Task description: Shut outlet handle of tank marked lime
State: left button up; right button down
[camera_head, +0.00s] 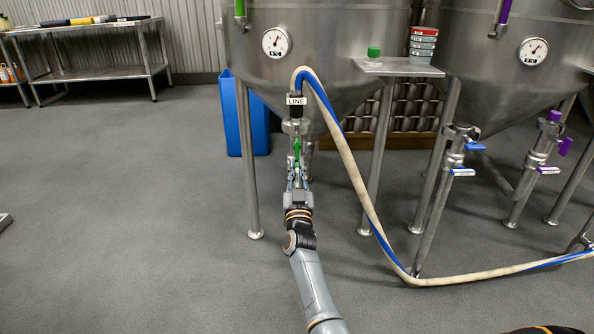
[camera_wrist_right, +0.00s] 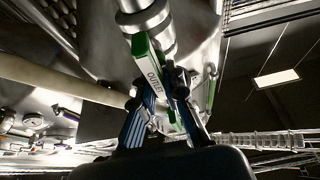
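The lime tank's steel cone (camera_head: 335,60) stands at upper middle in the head view. The white tag on the hose end below it seems to read LINE or LIME. The green outlet handle (camera_head: 297,147) hangs down along the pipe under that tag. In the right wrist view the handle (camera_wrist_right: 152,70) bears a white OUTLET label and slants down between my fingers. My right gripper (camera_head: 297,170) reaches up from below with its fingers on both sides of the handle. In the wrist view its fingers (camera_wrist_right: 160,95) look spread; contact is unclear. My left gripper is out of view.
A beige and blue hose (camera_head: 352,170) loops from the outlet to the floor at right. Tank legs (camera_head: 249,165) flank my arm. A blue bin (camera_head: 252,125) stands behind. Another outlet with blue handles (camera_head: 462,172) is to the right.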

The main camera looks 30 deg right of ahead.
jog(key=shift+m+g+h, duration=0.3)
jog(key=shift+m, duration=0.5)
jog(key=m+g+h+p, duration=0.1)
jog(key=m, duration=0.1)
jog(key=m+h, duration=0.1)
jog(key=m, duration=0.1)
jog(key=shift+s+d+g+p, duration=0.15)
jog(key=shift+d+g+p, duration=0.05)
jog(key=shift+g+p, duration=0.2)
jog(key=m+g, duration=0.1)
jog(key=m, duration=0.1)
jog(key=m+h+p, duration=0.1)
jog(key=m, duration=0.1)
jog(key=shift+s+d+f+m+g, duration=0.1)
jog(key=shift+d+f+m+g, duration=0.05)
jog(key=shift+m+g, duration=0.2)
jog(key=shift+d+f+m+g, duration=0.15)
jog(key=shift+m+g, duration=0.3)
jog(key=shift+m, duration=0.6)
jog(key=shift+s+f+h+p, duration=0.1)
jog(key=shift+h+p, duration=0.2)
jog(key=c, duration=1.4)
grip_release()
